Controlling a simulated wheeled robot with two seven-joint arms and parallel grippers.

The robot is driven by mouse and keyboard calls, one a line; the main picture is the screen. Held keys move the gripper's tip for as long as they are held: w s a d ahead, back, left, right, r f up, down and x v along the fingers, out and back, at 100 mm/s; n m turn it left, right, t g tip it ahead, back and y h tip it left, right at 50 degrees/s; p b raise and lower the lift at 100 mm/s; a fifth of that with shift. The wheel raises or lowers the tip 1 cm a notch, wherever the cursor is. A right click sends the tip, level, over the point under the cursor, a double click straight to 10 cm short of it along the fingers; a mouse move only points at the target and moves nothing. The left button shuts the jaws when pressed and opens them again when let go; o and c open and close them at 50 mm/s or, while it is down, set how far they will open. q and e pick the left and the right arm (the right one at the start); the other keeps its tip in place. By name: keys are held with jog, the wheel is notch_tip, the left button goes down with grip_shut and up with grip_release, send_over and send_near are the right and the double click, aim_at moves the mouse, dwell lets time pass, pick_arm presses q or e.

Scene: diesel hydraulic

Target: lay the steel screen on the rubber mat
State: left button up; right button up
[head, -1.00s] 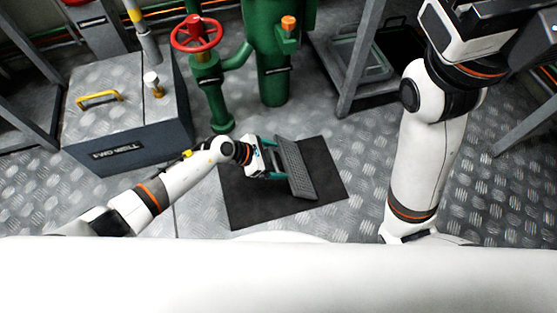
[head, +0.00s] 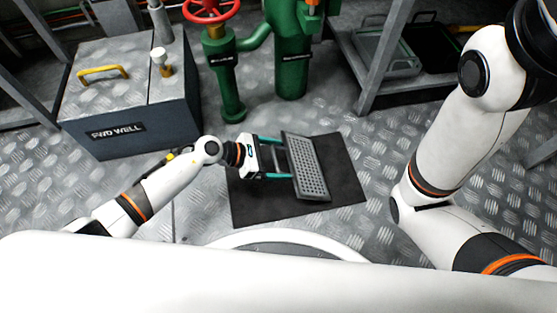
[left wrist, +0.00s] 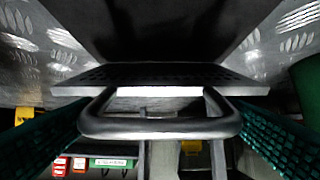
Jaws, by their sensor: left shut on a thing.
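The steel screen (head: 307,166), a grey perforated plate, is over the black rubber mat (head: 346,180) on the floor. My left gripper (head: 285,158) is at the screen's left side, its teal fingers shut on the screen's handle. In the left wrist view, the handle (left wrist: 160,128) is a metal loop between the two fingers, with the screen's edge (left wrist: 150,77) beyond it. The screen looks tilted; I cannot tell whether it touches the mat. My right gripper is out of view.
A tread-plate box with a yellow handle (head: 104,73) stands at the left. Green pipework (head: 228,85) with a red handwheel (head: 212,10) rises behind the mat. A grey rack (head: 375,60) holding trays (head: 388,50) stands at the back right. Tread-plate floor (head: 385,130) is bare right of the mat.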

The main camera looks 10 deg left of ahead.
pick_arm(q)
jog(key=f+h+b, duration=0.1)
jog(key=b, duration=0.2)
jog(key=a+f+h+b, duration=0.1)
jog(key=f+b, duration=0.1)
jog(key=b, duration=0.1)
jog(key=shift+s+a+f+t+b, duration=0.1)
jog(key=shift+s+a+t+b, duration=0.1)
jog(key=shift+t+b, duration=0.15)
jog(key=shift+f, duration=0.1)
jog(key=shift+s+a+f+h, duration=0.15)
jog(key=shift+a+f+h, duration=0.15)
jog(key=shift+f+h, duration=0.25)
jog(key=shift+s+a+f+t+h, duration=0.1)
jog(key=shift+a+f+t+h, duration=0.2)
jog(key=shift+f+h, duration=0.4)
jog(key=shift+s+a+f+t+h, duration=0.15)
jog(key=shift+a+f+h, duration=0.25)
jog(key=shift+f, duration=0.45)
jog(key=shift+w+f, duration=0.1)
jog(key=shift+f, duration=0.2)
jog(key=o, duration=1.2)
jog(key=shift+a, duration=0.1)
